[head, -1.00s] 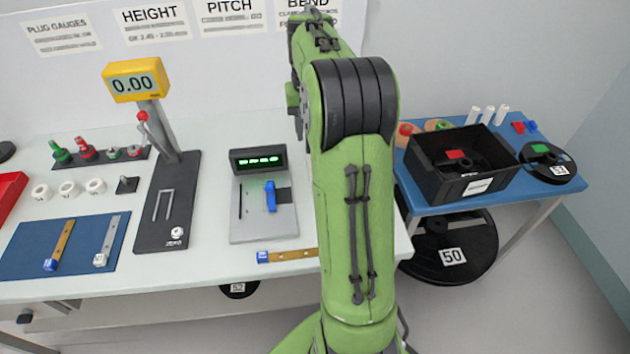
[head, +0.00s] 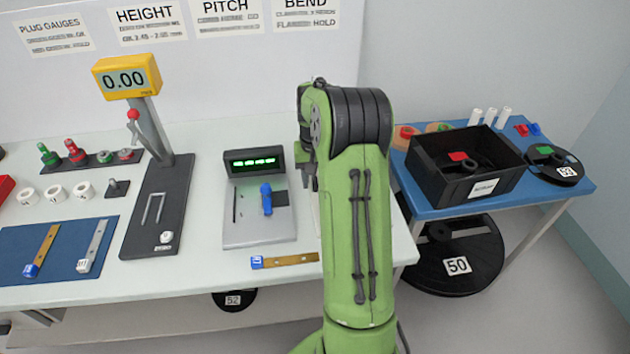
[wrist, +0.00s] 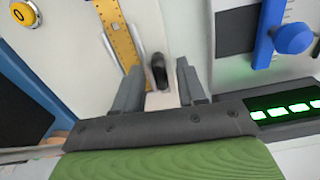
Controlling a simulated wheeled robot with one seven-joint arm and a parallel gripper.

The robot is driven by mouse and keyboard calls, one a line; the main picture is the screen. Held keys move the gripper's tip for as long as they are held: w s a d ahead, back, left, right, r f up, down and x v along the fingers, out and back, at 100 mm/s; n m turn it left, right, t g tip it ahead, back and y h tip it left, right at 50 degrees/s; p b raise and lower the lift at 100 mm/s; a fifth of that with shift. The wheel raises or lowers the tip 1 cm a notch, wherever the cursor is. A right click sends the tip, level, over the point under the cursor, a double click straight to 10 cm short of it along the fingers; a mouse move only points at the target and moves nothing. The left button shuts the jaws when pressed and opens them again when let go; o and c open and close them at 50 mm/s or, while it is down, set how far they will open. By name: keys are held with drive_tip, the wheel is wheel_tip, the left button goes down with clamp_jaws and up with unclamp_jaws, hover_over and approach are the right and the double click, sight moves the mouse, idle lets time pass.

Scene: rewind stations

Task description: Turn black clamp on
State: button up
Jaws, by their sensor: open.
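A black clamp (wrist: 159,72), a small dark rounded lever on a white base, shows in the wrist view. It lies between and slightly beyond the tips of my gripper (wrist: 160,84). The two grey fingers are apart, one on each side of the clamp's white base, and I cannot tell whether either touches it. In the head view my gripper (head: 310,178) is partly visible left of my green arm, low over the right part of the white bench. The clamp is hidden behind my arm there.
A grey device with a green display (head: 254,162) and blue lever (head: 266,199) stands just left of my gripper. A brass strip with a blue end (head: 285,260) lies at the bench's front. A blue side table (head: 440,200) with a black crate (head: 440,172) is right of my arm.

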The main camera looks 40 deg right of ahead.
clamp_jaws()
